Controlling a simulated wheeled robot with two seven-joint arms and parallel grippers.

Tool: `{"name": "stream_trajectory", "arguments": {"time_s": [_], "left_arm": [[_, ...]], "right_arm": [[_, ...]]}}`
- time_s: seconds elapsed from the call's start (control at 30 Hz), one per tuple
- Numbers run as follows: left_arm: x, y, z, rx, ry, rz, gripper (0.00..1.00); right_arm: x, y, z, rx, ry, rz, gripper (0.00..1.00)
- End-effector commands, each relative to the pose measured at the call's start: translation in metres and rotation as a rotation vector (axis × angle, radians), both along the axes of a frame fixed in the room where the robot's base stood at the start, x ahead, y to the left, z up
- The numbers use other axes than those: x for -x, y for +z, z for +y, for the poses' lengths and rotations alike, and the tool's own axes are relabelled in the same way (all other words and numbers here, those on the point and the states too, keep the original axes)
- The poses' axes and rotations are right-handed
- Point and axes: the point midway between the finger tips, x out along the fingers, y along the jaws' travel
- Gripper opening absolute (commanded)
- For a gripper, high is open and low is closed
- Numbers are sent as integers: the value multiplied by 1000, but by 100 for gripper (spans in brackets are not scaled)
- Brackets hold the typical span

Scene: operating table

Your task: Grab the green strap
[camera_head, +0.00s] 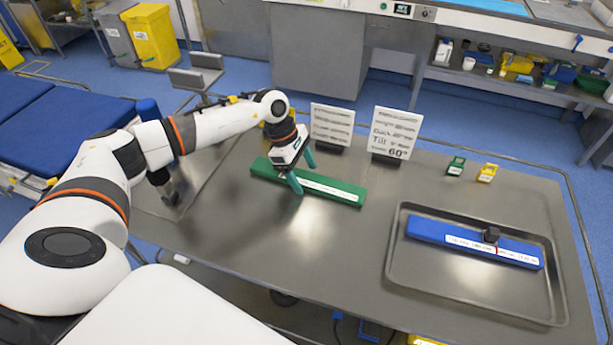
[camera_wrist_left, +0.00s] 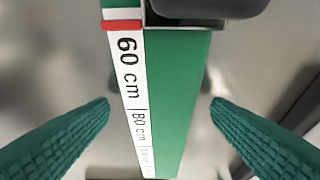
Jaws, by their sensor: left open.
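The green strap (camera_head: 335,191), a long flat green bar with a white label strip, lies on the metal table. My left gripper (camera_head: 304,177) is over its middle, jaws open. In the left wrist view the strap (camera_wrist_left: 172,95) runs between the two teal fingers of my left gripper (camera_wrist_left: 160,104), with a gap on each side. Its label reads 60 cm and 80 cm, with a red mark beside the 60. A dark part covers the strap at the top of that view. My right gripper is not in view.
Two white signs, one on the left (camera_head: 332,125) and one on the right (camera_head: 393,134), stand behind the strap. A small green item (camera_head: 456,166) and a yellow one (camera_head: 487,173) lie right of them. A metal tray (camera_head: 440,290) holds a blue strap (camera_head: 430,230). The front middle of the table is clear.

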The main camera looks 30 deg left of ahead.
Motion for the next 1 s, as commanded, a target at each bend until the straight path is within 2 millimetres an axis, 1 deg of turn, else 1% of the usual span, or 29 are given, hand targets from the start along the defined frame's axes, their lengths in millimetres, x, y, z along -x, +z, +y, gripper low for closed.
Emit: {"name": "stream_trajectory", "arguments": {"time_s": [0.1, 0.27, 0.5, 0.57, 0.6, 0.83, 0.93, 1.0], "left_arm": [[0, -4, -1, -1, 1, 1, 73], [0, -4, -1, -1, 1, 1, 73], [0, -4, -1, 0, 1, -1, 33], [0, -4, -1, 0, 1, -1, 24], [0, -3, -1, 0, 1, -1, 21], [-1, -1, -1, 1, 1, -2, 21], [-1, 8, -1, 0, 1, -4, 21], [-1, 20, -1, 0, 0, -6, 21]], "right_arm": [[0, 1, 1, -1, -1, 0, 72], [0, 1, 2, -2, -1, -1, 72], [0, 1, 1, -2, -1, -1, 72], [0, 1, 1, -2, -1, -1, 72], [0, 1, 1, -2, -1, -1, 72], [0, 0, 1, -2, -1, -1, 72], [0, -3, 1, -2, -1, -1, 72], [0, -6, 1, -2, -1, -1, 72]]}}
